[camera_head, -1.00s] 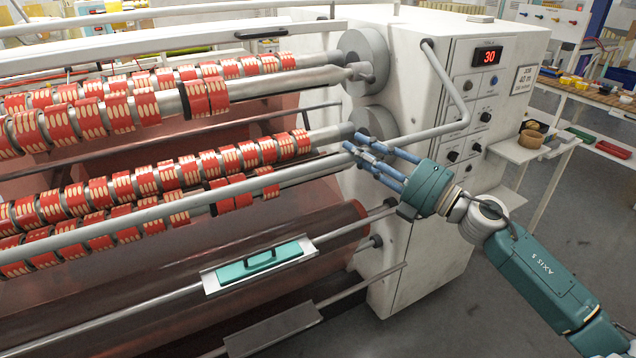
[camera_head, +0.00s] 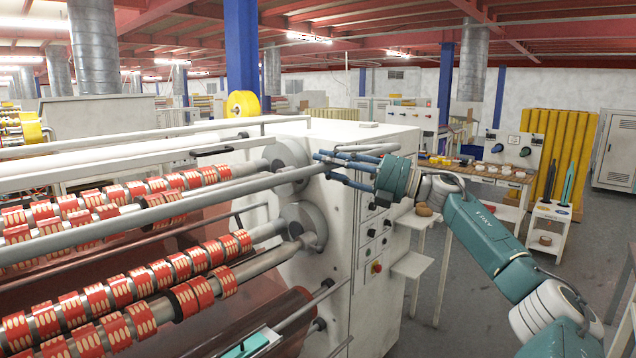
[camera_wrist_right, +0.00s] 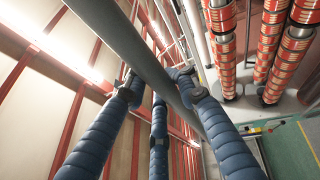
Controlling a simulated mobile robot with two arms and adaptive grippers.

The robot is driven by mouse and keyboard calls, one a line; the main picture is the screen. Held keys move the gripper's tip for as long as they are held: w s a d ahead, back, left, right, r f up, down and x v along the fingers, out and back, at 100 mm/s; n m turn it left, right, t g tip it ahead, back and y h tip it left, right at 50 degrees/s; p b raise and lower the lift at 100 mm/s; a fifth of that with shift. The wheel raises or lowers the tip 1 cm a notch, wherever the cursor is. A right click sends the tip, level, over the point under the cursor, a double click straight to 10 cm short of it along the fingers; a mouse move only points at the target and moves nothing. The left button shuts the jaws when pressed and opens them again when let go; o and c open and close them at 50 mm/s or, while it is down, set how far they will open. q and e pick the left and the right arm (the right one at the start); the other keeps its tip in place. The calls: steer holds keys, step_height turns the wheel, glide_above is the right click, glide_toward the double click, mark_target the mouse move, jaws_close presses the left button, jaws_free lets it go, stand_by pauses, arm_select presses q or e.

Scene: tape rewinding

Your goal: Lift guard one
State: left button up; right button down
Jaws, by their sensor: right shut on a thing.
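The guard is a long grey bar (camera_head: 150,214) running from the left edge to the winder's white end cabinet (camera_head: 345,225). It now lies raised, crossing in front of the upper shaft with red and cream rolls (camera_head: 130,192). My right gripper (camera_head: 328,167), with blue fingers, is shut around the bar near its right end. In the right wrist view the bar (camera_wrist_right: 140,50) passes between the blue fingers (camera_wrist_right: 160,92). The fingers partly hide the bar's right end. My left gripper is not in the head view.
The lower shafts with red rolls (camera_head: 155,290) are exposed below the bar. A teal handled part (camera_head: 245,346) sits at the bottom edge. A side shelf (camera_head: 412,265) juts from the cabinet under my right arm. A workbench (camera_head: 480,172) stands farther back right.

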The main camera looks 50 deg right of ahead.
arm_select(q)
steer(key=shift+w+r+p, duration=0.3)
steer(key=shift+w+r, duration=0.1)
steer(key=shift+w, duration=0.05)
arm_select(e)
steer(key=r, duration=0.3)
steer(key=shift+w+r, duration=0.15)
steer(key=shift+w, duration=0.25)
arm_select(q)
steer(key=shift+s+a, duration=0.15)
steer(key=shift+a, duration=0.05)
arm_select(e)
steer(key=c, duration=1.4)
jaws_free()
steer(key=shift+d, duration=0.15)
steer(key=shift+s+f, duration=0.25)
steer(key=shift+s, duration=0.15)
steer(key=shift+v, duration=0.75)
steer(key=v, duration=1)
steer(key=shift+d, duration=0.2)
